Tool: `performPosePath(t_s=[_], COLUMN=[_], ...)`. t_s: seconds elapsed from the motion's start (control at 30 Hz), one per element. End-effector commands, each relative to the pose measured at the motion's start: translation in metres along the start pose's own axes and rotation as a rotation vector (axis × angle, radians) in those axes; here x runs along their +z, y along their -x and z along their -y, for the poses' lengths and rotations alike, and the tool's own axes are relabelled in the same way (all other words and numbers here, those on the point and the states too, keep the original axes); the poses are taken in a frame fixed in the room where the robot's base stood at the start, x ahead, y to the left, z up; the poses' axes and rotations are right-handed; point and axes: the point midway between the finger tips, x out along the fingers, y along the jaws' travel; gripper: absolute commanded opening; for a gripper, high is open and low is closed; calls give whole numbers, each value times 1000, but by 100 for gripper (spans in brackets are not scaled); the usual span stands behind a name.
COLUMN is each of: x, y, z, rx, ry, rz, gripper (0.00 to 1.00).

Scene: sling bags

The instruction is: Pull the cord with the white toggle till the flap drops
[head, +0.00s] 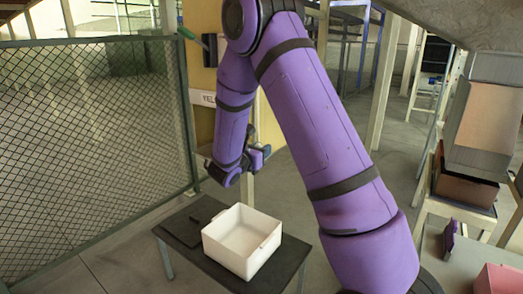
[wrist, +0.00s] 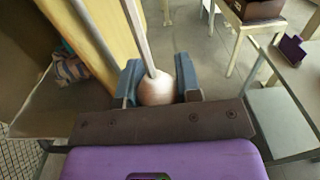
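In the wrist view the pale, whitish toggle (wrist: 156,88) sits between the two blue-grey fingers of my gripper (wrist: 158,84). The fingers appear to press on it from both sides. A pale, straight cord (wrist: 139,35) runs up from the toggle and out of the picture. In the head view my gripper (head: 257,157) is in front of the yellow-tan panel, above and behind the white bin; the toggle cannot be made out there. I cannot tell which part is the flap that this cord works.
An open white bin (head: 243,240) stands on a low dark table (head: 190,250). A mesh fence (head: 95,150) is at the left. A grey chute (head: 485,150) hangs above a brown box (head: 463,187) at the right.

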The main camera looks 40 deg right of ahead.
Motion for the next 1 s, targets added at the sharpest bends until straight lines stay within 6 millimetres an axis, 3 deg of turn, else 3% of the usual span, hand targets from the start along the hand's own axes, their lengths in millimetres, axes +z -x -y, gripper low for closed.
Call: performPosePath(t_s=[0.17, 0.53, 0.93, 0.97, 1.0], x=[-6, -57, -63, -63, -63], y=[0, 0, 0, 0, 0], z=[0, 0, 0, 0, 0], rx=[1, 1, 1, 1, 1], ry=[2, 2, 0, 0, 0], rz=[0, 0, -1, -1, -1], gripper=[0, 0, 0, 34, 43])
